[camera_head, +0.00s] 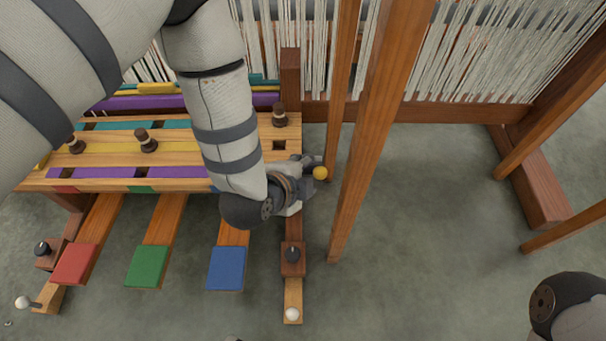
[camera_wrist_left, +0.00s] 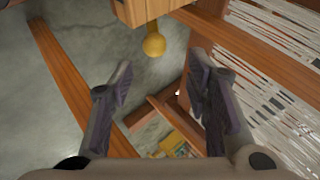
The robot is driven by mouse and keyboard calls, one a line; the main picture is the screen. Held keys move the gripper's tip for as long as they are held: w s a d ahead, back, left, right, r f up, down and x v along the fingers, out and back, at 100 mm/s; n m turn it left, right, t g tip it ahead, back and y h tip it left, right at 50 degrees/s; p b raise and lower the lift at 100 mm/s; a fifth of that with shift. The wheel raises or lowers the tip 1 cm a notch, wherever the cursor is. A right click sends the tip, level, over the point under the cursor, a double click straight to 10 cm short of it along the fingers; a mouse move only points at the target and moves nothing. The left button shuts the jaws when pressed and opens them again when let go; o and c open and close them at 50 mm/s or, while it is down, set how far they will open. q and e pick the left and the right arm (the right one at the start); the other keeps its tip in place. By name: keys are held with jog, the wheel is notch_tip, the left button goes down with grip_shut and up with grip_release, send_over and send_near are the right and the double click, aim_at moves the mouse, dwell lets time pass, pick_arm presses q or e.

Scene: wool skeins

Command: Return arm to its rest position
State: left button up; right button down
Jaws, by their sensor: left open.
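My left arm comes in from the upper left of the head view, over the loom bench. My left gripper (camera_head: 312,165) is at the bench's right end, beside a small yellow ball knob (camera_head: 320,173). In the left wrist view the gripper (camera_wrist_left: 160,82) is open, with a wide gap and nothing between its fingers. The yellow knob (camera_wrist_left: 154,44) hangs from a wooden block just past the fingertips and looks apart from them. My right arm shows only as a dark joint at the lower right of the head view; its gripper is out of the picture.
Wooden posts (camera_head: 375,130) stand close right of my left gripper. White warp threads (camera_head: 475,50) fill the back. Red (camera_head: 75,265), green (camera_head: 148,266) and blue (camera_head: 227,268) pedals are in front. Dark pegs (camera_head: 146,140) stand on the bench. Grey floor (camera_head: 430,220) is open at right.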

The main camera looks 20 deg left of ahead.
pick_arm(q)
jog(key=shift+v, duration=1.85)
